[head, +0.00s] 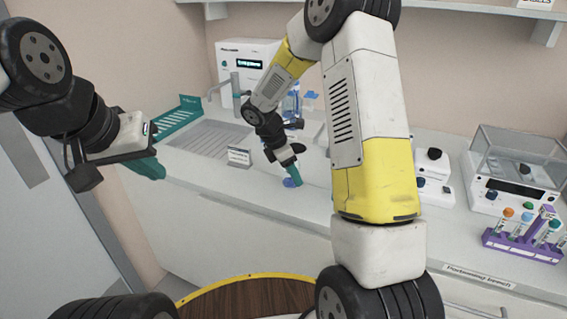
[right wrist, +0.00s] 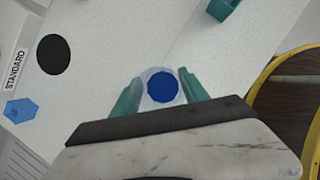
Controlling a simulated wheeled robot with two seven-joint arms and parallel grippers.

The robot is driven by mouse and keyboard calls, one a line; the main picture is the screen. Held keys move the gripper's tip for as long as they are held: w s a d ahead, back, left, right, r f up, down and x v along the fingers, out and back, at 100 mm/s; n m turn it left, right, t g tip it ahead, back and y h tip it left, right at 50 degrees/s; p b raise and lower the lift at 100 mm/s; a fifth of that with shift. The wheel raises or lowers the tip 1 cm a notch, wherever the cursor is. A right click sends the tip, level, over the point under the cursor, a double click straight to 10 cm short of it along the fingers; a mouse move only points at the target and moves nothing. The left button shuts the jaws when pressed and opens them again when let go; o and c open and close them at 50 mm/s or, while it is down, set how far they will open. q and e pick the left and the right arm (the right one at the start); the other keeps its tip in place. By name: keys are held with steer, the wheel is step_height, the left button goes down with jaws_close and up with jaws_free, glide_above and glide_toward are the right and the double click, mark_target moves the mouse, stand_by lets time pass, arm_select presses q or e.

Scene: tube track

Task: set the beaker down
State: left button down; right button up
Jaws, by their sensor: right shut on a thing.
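The beaker (right wrist: 162,87) is a small clear vessel with blue contents, seen from above between the teal fingers of my right gripper (right wrist: 159,94) in the right wrist view. In the head view the beaker (head: 291,183) shows as a bluish patch by the tip of my right gripper (head: 293,173), low over the white bench. The gripper is shut on it. I cannot tell whether the beaker's base touches the bench. My left gripper (head: 150,168) is at the left, over the bench's front edge, away from the beaker; its finger gap is not clear.
The white bench (right wrist: 110,75) around the beaker is mostly clear. A black disc (right wrist: 53,54), a blue hexagon (right wrist: 20,110) and a STANDARD label (right wrist: 15,68) lie to its left. A purple tube rack (head: 522,243) and a glass-covered device (head: 515,170) stand at the right.

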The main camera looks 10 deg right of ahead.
steer(key=shift+f, duration=0.15)
steer(key=o, duration=1.3)
steer(key=shift+o, duration=0.2)
